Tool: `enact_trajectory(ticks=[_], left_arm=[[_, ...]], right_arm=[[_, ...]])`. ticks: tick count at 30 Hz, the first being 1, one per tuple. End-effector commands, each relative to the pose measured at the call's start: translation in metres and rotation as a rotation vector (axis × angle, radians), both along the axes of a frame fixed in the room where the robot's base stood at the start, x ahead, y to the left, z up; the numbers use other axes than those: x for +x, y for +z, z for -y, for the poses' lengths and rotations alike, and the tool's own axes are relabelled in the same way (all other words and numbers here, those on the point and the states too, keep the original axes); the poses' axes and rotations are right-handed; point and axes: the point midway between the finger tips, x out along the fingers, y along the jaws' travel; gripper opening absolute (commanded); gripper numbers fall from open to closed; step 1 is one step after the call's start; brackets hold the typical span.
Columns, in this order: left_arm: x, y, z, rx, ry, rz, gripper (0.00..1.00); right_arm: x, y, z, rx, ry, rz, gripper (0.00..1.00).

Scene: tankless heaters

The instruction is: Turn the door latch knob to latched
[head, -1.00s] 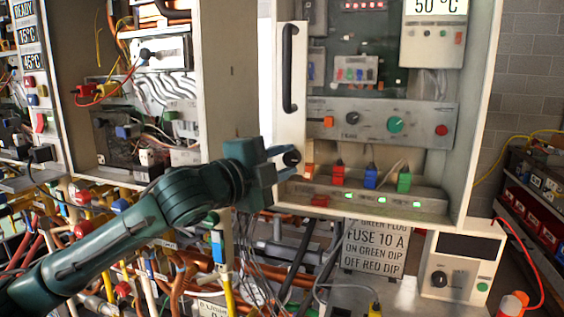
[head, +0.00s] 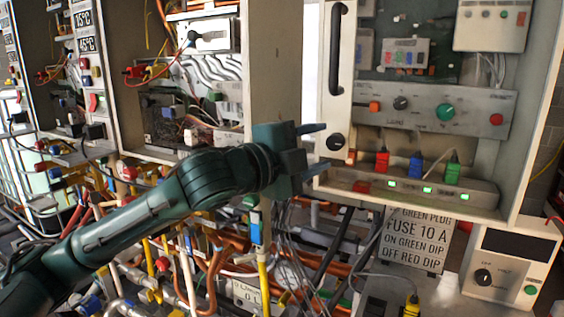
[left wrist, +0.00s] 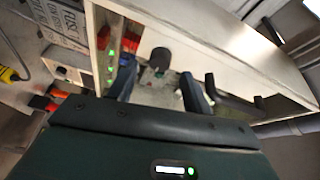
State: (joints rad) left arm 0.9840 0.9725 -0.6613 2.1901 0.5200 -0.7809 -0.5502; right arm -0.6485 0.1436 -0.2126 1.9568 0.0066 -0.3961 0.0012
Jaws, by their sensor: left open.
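The round black latch knob (head: 335,141) sits on the white door edge strip, below a long black handle (head: 337,48). It also shows in the left wrist view (left wrist: 160,57), ahead of the fingertips and about between them. My left gripper (head: 315,150) is open and empty, just left of the knob and pointing at it. Its two fingers are spread above and below the knob's height, and the knob appears clear of them. The left wrist view shows both dark fingers (left wrist: 160,85) apart. I cannot read which way the knob is turned. My right gripper is out of view.
Right of the knob, a panel holds a green knob (head: 445,111) and a red button (head: 496,119). Below it are red, blue and green plugs (head: 416,166). Pipes and cables crowd the space under my left arm. A white box with a dial (head: 483,277) stands lower right.

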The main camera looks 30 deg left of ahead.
Motion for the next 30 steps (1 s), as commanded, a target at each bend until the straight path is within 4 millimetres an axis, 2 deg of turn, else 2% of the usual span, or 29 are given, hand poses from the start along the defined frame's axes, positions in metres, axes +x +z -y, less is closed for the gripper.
enact_trajectory(ticks=[6, 12, 19, 30], left_arm=[[-0.047, -0.006, -0.022, 0.008, 0.005, 0.001, 0.49], [-0.075, -0.005, -0.035, 0.004, 0.005, 0.0, 0.49], [-0.09, -0.003, -0.041, 0.002, 0.002, 0.0, 0.49], [-0.092, -0.002, -0.041, 0.001, 0.001, 0.0, 0.49]], right_arm=[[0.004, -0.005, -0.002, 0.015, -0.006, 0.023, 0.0], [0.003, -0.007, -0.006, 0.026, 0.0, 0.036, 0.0], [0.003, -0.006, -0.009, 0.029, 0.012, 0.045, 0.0], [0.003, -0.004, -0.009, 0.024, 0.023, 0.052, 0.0]])
